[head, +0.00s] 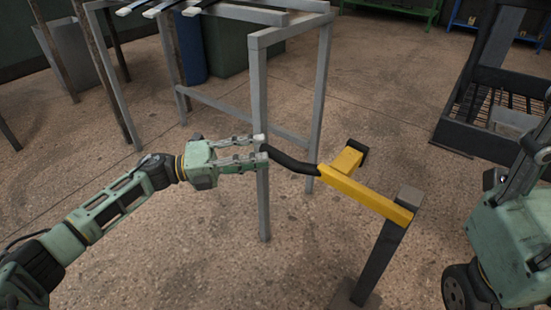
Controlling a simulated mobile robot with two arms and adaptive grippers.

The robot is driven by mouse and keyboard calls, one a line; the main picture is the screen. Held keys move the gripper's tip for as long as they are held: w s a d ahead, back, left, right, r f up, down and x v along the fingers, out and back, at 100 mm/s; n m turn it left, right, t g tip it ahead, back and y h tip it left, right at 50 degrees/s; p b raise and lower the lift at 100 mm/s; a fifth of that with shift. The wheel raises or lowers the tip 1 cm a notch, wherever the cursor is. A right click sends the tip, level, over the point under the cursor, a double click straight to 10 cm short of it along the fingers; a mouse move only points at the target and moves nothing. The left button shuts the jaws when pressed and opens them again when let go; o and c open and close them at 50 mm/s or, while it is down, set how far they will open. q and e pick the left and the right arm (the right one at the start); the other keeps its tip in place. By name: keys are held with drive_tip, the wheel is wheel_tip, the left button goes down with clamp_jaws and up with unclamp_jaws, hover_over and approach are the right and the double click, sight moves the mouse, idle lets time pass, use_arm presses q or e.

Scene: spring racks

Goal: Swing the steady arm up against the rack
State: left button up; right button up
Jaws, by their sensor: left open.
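The steady arm is a yellow bar (365,192) on top of a dark post (383,250). It reaches from the post toward the left, with a short yellow stub ending in a dark pad and a bent black handle (292,162) at its left end. My left gripper (262,147) is open, with its fingertips at the left tip of the black handle. I cannot tell whether the fingers touch it. The rack (260,95) is a grey metal frame standing behind, with dark strips on its top.
A black bin-like stand with a wire grid (478,105) is at the upper right. A blue cylinder (190,48) and a dark green box stand behind the rack. The speckled floor is clear between the rack and the black stand.

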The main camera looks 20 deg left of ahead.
sight(276, 155)
use_arm(q)
drive_tip(key=b+x, duration=0.1)
drive_tip(key=x, duration=0.4)
drive_tip(key=shift+a, duration=0.1)
clamp_jaws()
idle(0.5)
